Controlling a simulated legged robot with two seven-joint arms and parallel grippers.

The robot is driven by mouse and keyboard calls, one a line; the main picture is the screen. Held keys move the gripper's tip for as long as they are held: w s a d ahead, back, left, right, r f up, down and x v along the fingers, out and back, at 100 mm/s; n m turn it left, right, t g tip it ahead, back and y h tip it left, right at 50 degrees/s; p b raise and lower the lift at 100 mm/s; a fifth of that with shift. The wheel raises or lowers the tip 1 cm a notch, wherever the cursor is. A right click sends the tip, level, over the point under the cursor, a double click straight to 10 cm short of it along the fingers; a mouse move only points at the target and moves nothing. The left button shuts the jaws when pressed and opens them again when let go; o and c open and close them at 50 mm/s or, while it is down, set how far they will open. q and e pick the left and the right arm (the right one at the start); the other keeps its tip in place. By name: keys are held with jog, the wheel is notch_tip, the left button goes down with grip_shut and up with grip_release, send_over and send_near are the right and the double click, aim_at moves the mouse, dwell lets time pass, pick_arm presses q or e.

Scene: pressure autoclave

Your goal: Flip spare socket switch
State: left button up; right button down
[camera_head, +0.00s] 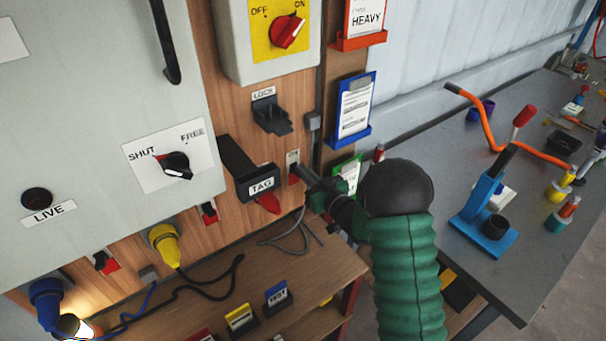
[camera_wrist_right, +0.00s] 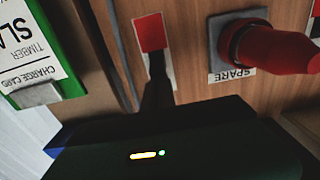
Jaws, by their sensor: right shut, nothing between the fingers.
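The spare socket (camera_wrist_right: 226,75), labelled SPARE upside down in the right wrist view, has a red plug (camera_wrist_right: 275,48) in it. The red plug shows in the head view (camera_head: 268,203) below the TAG holder. Beside the socket is a small switch plate (camera_wrist_right: 150,34) with a red part; in the head view the plate (camera_head: 293,158) is marked ON. My right gripper (camera_head: 306,176) is shut and empty, its dark fingertips (camera_wrist_right: 157,75) at this plate, touching or very close. The fingers hide part of the switch, so its position is unclear. My left gripper is not in view.
The black TAG holder (camera_head: 240,172) juts out left of my right gripper. A green card holder (camera_head: 345,170) is close on its right. A wooden shelf (camera_head: 325,262) lies below, with a grey cable (camera_head: 285,238). A grey workbench (camera_head: 420,140) stands at right.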

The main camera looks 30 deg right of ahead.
jog(key=shift+f+b, duration=0.45)
jog(key=shift+f, duration=0.15)
jog(key=shift+r, duration=0.1)
jog(key=s+r, duration=0.1)
jog(key=s, duration=0.8)
jog(key=shift+d+p, duration=0.3)
jog(key=shift+d, duration=0.1)
